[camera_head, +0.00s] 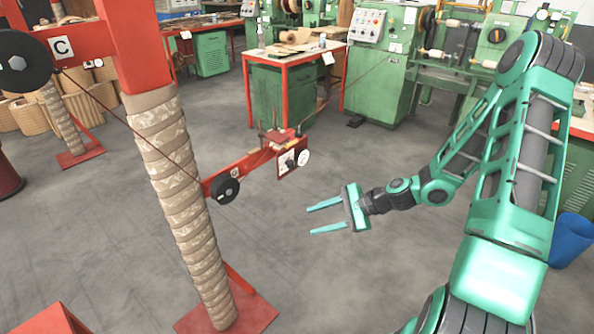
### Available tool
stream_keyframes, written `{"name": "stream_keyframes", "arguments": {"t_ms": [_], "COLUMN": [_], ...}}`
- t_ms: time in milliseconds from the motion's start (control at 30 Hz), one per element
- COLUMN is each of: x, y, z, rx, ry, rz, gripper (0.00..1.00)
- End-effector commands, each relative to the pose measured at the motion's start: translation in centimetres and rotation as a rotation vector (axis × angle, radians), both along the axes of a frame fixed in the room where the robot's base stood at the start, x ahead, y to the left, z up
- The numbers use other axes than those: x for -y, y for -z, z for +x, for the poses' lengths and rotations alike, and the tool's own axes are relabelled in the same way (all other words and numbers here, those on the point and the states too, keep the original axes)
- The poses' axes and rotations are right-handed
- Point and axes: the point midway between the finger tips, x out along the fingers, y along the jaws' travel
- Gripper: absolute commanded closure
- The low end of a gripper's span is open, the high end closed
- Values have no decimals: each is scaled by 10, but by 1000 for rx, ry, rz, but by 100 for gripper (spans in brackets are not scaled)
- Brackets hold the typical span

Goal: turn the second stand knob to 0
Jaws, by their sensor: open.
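A red stand arm (250,165) juts right from the near wrapped column (175,195), at about mid-height. At its outer end is a small plate (287,163) with a dark knob-like part and a white round disc (303,157) beside it. The plate's markings are too small to read, and I cannot tell the knob's setting. A black wheel (225,188) sits on the arm closer to the column. My gripper (310,220) is open and empty, its two fingers pointing left. In the picture it is below and right of the plate, apart from it.
The near column stands on a red base (250,305). A thin cord (115,108) runs from the upper black wheel (22,62) toward the arm. A second wrapped column (62,120) is behind at left. Green machines and a workbench (290,58) line the back.

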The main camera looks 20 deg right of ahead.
Motion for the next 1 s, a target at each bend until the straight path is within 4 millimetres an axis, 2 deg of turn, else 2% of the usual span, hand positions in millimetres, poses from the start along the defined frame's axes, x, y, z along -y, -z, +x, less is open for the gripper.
{"name": "stream_keyframes", "arguments": {"t_ms": [133, 233, 500, 733, 867, 1000], "x": [-5, 0, 34, 51, 47, 36], "y": [-7, -16, -40, -48, -48, -48], "z": [30, 52, 97, 110, 117, 134], "rx": [-14, -24, -57, -69, -69, -69], "ry": [170, 288, 565, 656, 658, 656], "rz": [212, 358, 714, 838, 842, 840], "gripper": [56, 56, 56, 56, 56, 56]}}
